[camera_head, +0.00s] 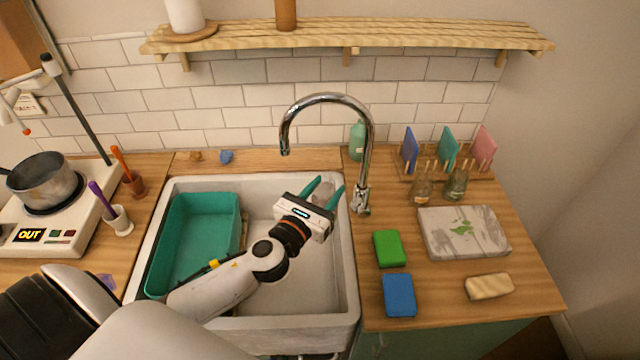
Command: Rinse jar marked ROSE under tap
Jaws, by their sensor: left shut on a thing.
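My left gripper (326,190) reaches over the right part of the white sink (351,290), its teal fingers pointing to the back. It is shut on a small greyish, see-through thing (323,193), apparently a jar, mostly hidden by the gripper; no marking on it can be read. The chrome tap (369,130) stands at the sink's back right corner and its spout arches to the left. The gripper is in front of the tap, to the right of the spout's end. No water stream shows. My right gripper is not in view.
A teal basin (190,202) fills the sink's left side. On the right counter are two glass jars with sticks (422,190) (457,186), a green sponge (389,248), a blue sponge (399,295) and a stained board (463,232). A hotplate with a pot (45,183) stands left.

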